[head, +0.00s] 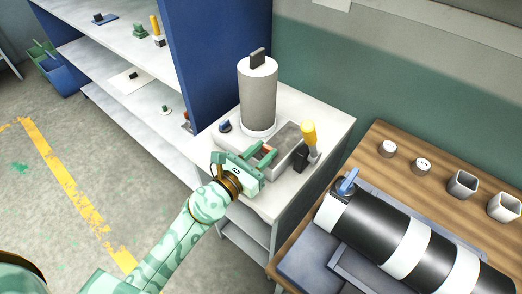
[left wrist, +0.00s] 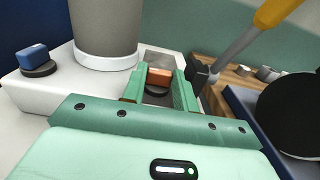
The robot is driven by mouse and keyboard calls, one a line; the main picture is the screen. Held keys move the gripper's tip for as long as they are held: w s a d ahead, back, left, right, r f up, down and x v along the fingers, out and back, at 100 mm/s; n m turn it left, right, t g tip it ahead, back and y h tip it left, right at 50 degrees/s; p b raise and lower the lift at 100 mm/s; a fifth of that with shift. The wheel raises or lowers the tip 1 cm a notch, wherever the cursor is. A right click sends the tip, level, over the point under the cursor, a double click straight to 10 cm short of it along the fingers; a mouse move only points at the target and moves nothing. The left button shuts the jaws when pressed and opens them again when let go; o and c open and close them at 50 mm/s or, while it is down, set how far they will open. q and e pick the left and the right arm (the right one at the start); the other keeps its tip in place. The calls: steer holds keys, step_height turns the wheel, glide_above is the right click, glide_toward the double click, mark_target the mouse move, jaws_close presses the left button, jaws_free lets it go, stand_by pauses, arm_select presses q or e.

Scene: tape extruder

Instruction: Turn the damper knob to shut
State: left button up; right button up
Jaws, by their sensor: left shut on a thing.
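An orange knob (left wrist: 159,77) on a dark round base sits on the white machine base (head: 203,141), in front of the grey cylinder (head: 258,95). My left gripper (head: 265,151) is shut on this orange knob, with one green finger at each side of it in the left wrist view (left wrist: 160,88). The knob's bar lies crosswise between the fingers there. In the head view the fingers partly hide it. A blue knob (head: 225,126) on a dark base stands left of it and is untouched. No label shows which one is the damper. My right gripper is not in view.
A lever with a yellow handle (head: 309,133) rises close to the right of my left gripper. Blue-sided shelves (head: 208,60) stand to the left. A wooden table (head: 400,135) at right holds a large black-and-white roller (head: 408,243) and small grey cups.

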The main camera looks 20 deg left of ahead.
arm_select(q)
steer(key=o, duration=1)
steer(key=v, duration=0.6)
steer(key=shift+s+f, duration=0.1)
steer(key=shift+f, duration=0.05)
steer(key=shift+b+v, duration=2.25)
steer(key=shift+v, duration=2.8)
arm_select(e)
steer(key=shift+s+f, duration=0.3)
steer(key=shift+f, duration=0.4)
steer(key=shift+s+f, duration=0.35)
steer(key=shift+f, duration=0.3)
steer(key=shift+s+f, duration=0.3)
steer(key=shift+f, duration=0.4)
arm_select(q)
steer(key=shift+r, duration=0.2)
